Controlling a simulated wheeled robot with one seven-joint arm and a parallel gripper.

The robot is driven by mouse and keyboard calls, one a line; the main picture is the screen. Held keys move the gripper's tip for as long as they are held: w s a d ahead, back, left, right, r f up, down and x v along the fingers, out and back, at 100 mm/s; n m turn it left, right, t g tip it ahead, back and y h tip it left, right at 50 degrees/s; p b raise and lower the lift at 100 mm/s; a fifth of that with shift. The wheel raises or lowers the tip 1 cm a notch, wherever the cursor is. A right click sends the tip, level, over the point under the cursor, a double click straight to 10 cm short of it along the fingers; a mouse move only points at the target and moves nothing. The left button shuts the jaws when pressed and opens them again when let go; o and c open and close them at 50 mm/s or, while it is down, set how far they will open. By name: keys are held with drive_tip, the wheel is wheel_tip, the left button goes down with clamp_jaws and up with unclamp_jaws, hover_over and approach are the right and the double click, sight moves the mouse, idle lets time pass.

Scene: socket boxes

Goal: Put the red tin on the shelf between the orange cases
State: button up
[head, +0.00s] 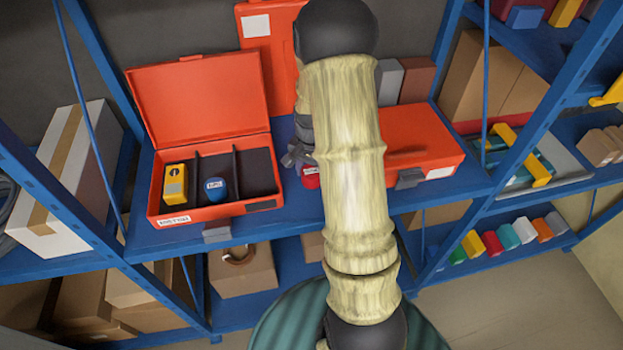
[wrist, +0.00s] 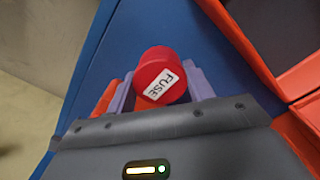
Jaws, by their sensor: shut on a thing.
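The red tin (wrist: 153,70) has a white "FUSE" label and sits between the fingers of my gripper (wrist: 160,90) in the wrist view. In the head view the tin (head: 311,177) is partly hidden behind my arm, and my gripper (head: 300,155) is mostly hidden too. The tin is at the blue shelf (head: 285,225), between two orange cases. The open left case (head: 215,211) holds a yellow item (head: 174,184) and a blue tin (head: 216,189) in its compartments. The right case (head: 425,137) is shut. I cannot tell whether the tin touches the shelf.
Another orange case (head: 268,38) stands upright behind. Grey and brown boxes (head: 416,79) stand at the back right. Blue shelf posts (head: 510,150) rise at both sides. A white carton (head: 70,165) stands at the left. The shelf's front strip is narrow.

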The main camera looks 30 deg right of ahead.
sight(312, 181)
drive_tip(key=shift+f, duration=0.1)
drive_tip(key=shift+f+p, duration=0.8)
drive_tip(key=shift+f, duration=1.2)
drive_tip(key=shift+f, duration=0.15)
drive_tip(key=o, duration=1)
drive_tip(key=shift+o, duration=0.2)
drive_tip(key=shift+r, duration=0.25)
wheel_tip(312, 181, up, 12)
drive_tip(key=b, duration=0.4)
drive_tip(key=shift+b, duration=0.3)
